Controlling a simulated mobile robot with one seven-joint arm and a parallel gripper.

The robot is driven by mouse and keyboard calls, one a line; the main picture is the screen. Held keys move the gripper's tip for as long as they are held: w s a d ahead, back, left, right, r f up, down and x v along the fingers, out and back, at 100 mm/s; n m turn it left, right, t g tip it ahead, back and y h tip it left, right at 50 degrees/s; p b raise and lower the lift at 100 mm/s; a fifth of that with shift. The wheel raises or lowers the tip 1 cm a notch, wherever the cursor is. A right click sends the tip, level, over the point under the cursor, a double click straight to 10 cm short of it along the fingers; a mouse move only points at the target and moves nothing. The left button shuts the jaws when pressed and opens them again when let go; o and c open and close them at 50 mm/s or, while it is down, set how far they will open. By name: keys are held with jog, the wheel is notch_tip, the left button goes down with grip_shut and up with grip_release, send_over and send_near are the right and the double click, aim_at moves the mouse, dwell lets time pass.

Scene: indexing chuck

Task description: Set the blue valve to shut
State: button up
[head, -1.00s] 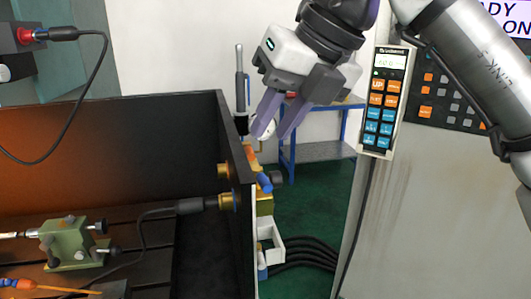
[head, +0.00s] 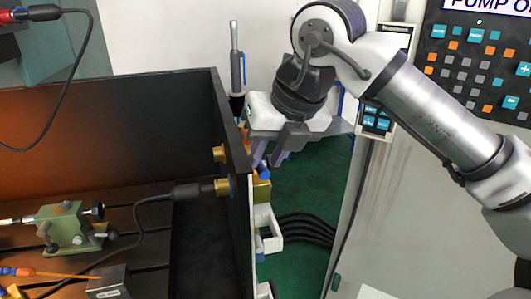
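The blue valve (head: 263,171) is on the outer side of the dark machine tray's right wall, above a brass-coloured block (head: 262,190). Only a small part of its blue handle shows; my gripper hides the rest, so its setting cannot be read. My gripper (head: 267,162) points down right at the valve. Its two purple fingers are apart, with the tips close to the blue handle. I cannot tell whether they touch it or stand around it.
The dark tray wall (head: 232,130) stands just left of my gripper. Brass fittings with a black cable plug (head: 188,192) are on its inner side. A white bracket (head: 268,232) and black hoses (head: 308,228) lie below. A control pendant (head: 378,120) hangs at right.

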jog(key=shift+x, duration=0.8)
grip_shut()
jog(key=shift+a+f+m+b, duration=0.1)
jog(key=shift+m+b, duration=0.3)
jog(key=shift+b, duration=0.15)
jog(key=shift+s+a+m+b, duration=0.1)
jog(key=shift+a+m+b, duration=0.05)
jog(key=shift+m+b, duration=0.2)
grip_release()
